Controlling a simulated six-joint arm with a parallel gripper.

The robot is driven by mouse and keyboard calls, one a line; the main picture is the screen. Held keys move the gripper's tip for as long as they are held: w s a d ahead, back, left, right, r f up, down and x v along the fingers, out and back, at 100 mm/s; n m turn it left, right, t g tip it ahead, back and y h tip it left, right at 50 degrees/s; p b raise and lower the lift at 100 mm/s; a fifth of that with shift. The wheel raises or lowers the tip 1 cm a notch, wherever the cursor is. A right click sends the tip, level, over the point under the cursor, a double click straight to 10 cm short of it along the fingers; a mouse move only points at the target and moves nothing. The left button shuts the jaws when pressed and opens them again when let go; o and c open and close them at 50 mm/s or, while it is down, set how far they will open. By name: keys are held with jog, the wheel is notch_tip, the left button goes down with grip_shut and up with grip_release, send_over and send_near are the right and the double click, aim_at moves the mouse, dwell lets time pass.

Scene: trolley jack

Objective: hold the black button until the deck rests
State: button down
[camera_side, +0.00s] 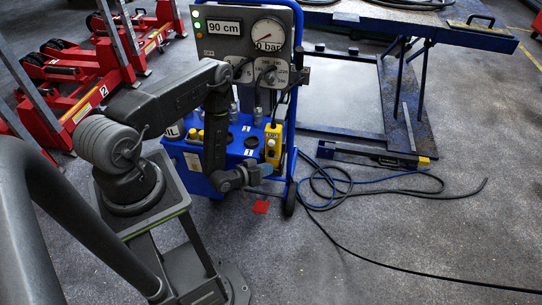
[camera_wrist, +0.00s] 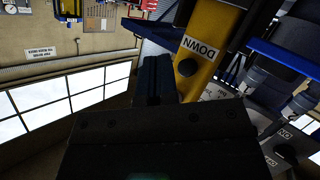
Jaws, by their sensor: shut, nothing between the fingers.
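The yellow pendant (camera_side: 272,143) hangs upright on the front of the blue trolley. In the wrist view the pendant (camera_wrist: 205,45) fills the upper middle, with the word DOWN beside its round black button (camera_wrist: 187,67). My gripper (camera_side: 264,168) is at the pendant's lower end in the side view. In the wrist view my gripper (camera_wrist: 154,72) is shut and empty, its tips just left of the black button. I see no clear contact with the button. The deck (camera_side: 430,22) stands raised on blue legs at the upper right. The display (camera_side: 224,28) reads 90 cm.
The blue trolley (camera_side: 215,180) carries a panel with a round gauge (camera_side: 268,34) marked 0 bar. Black and blue hoses (camera_side: 345,190) lie on the floor to its right. Red jacks (camera_side: 85,90) stand at the left. The floor at lower right is mostly clear.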

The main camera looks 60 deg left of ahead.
jog(key=shift+s+d, duration=1.2)
dwell(0.9)
jog(key=w+a+r+m+g, duration=0.1)
jog(key=w+r+m+g, duration=0.1)
jog(key=w+r, duration=0.6)
jog(key=w+r+m+g, duration=0.15)
jog(key=w+r, duration=0.25)
jog(key=r, duration=0.8)
notch_tip(320, 180, up, 10)
jog(key=s+d+f+g, duration=0.1)
jog(key=s+d, duration=0.1)
jog(key=s+d+r+m+g, duration=0.15)
jog(key=s+d+r, duration=0.35)
jog(key=s+r, duration=0.65)
jog(key=s+d+r+g, duration=0.1)
jog(key=s+d+r, duration=0.1)
jog(key=s, duration=0.4)
jog(key=s+d+r+g, duration=0.2)
jog(key=s+r, duration=0.2)
jog(key=s, duration=0.3)
jog(key=shift+m+h, duration=0.3)
jog(key=shift+m, duration=0.1)
jog(key=c, duration=1.8)
grip_release()
jog(key=shift+r, duration=0.15)
